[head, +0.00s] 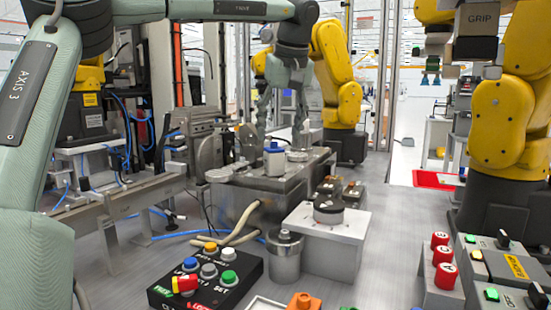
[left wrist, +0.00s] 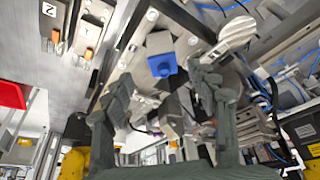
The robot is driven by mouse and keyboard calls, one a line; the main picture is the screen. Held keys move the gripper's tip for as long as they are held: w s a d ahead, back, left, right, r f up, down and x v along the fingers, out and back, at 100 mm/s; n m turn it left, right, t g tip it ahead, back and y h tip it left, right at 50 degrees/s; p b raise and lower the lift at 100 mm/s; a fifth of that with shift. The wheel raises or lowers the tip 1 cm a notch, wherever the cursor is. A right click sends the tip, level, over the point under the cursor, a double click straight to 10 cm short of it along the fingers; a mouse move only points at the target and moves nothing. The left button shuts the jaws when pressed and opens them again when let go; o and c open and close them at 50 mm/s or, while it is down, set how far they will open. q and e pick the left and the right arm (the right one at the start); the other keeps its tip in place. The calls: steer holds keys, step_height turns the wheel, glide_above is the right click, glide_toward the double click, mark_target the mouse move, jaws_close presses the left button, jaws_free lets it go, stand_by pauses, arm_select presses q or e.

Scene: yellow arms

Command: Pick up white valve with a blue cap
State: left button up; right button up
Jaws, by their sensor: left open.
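The white valve with a blue cap (head: 274,160) stands upright on a grey metal bench (head: 235,195) near the middle of the head view. In the left wrist view its blue cap (left wrist: 163,66) shows at upper centre, between the fingers in the picture. My left gripper (head: 280,132) points down with its fingers spread and empty, above and around the valve's far side in the head view. It also shows in the left wrist view (left wrist: 162,88). I cannot tell the exact gap to the valve; no contact is visible. My right gripper is not in view.
A white block with a dark round knob (head: 328,206) stands to the right. A black button box (head: 206,272) and a metal cylinder (head: 285,258) are in front. Yellow arms (head: 338,70) stand behind.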

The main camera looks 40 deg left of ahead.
mark_target(275, 146)
arm_select(q)
steer(key=shift+x, duration=0.85)
steer(key=shift+a+f, duration=0.2)
steer(key=shift+f, duration=0.45)
steer(key=x, duration=0.3)
steer(key=shift+a+f, duration=0.2)
steer(key=shift+f, duration=0.15)
steer(key=shift+a+f, duration=0.15)
steer(key=shift+f, duration=0.2)
steer(key=shift+c, duration=0.5)
steer(key=c, duration=1.2)
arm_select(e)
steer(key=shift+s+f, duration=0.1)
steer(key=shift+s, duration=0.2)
